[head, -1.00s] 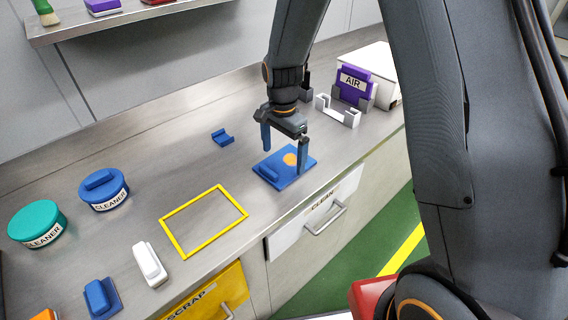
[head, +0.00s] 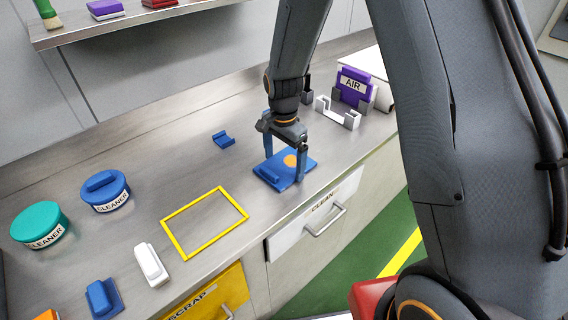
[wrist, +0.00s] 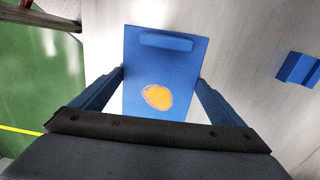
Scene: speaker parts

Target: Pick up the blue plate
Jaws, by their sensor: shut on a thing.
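The blue plate (head: 281,174) lies flat on the steel counter, with a raised blue bar at one end and an orange round patch on its face. In the wrist view the plate (wrist: 150,75) sits between my two blue fingers. My gripper (head: 284,169) is over the plate, with one finger at each side edge. In the wrist view my gripper (wrist: 160,76) is shut on the plate's side edges. The far finger's tip is partly hidden behind the plate in the head view.
A small blue bracket (head: 222,140) lies left of the plate. A yellow frame (head: 165,230) is marked on the counter. A white holder (head: 337,116) and a purple AIR block (head: 354,88) stand behind at right. The CLEAN drawer (head: 318,215) is below the front edge.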

